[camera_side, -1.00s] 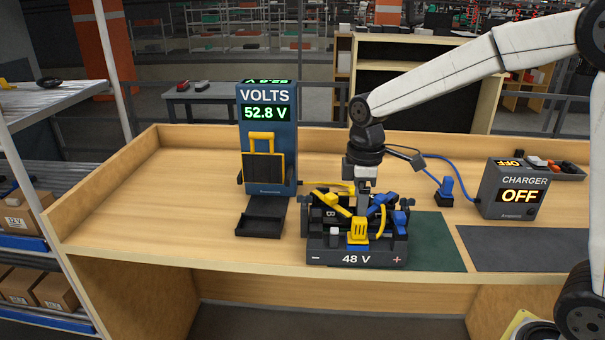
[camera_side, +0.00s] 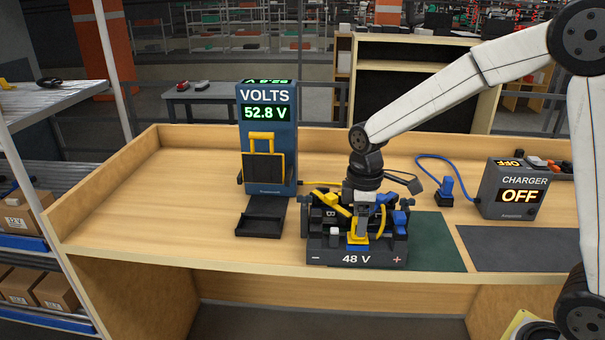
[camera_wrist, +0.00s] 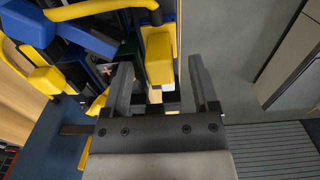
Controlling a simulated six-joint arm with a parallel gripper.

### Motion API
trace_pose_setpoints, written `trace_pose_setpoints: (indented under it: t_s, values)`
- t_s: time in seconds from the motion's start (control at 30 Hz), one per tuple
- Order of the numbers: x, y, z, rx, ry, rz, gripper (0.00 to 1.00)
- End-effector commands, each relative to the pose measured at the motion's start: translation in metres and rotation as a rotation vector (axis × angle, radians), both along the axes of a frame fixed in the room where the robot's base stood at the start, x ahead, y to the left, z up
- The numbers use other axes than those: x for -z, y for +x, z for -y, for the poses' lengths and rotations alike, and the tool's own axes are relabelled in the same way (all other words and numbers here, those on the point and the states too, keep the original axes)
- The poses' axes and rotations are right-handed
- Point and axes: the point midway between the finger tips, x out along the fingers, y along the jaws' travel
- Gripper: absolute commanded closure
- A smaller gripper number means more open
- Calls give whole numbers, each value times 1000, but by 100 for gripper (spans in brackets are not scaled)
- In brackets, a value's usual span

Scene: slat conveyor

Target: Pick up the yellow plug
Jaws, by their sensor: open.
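The yellow plug (camera_wrist: 158,52) sits upright in its blue socket (camera_side: 357,247) at the front of the black 48 V battery unit (camera_side: 322,257). In the wrist view the plug lies between and just beyond the tips of my two fingers. My gripper (camera_side: 361,234) points down at the plug and is open, with a gap on both sides; its fingers also show in the wrist view (camera_wrist: 162,72). In the side view my fingers hide most of the plug. I cannot tell whether a finger touches it.
Other yellow and blue connectors and cables crowd the battery top beside my gripper. A blue volts meter (camera_side: 267,150) reading 52.8 V stands behind left. A charger (camera_side: 513,190) reading OFF is at right, with a blue plug (camera_side: 446,188) nearby. The bench's left part is clear.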

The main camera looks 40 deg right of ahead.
Motion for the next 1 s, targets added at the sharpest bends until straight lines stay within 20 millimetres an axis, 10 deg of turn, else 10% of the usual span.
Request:
trace_pose_setpoints:
  t_s: [0.8, 1.0]
  values:
    - [28, -1, 0, 1, -1, 2, 24]
    - [28, -1, 0, 1, -1, 2, 87]
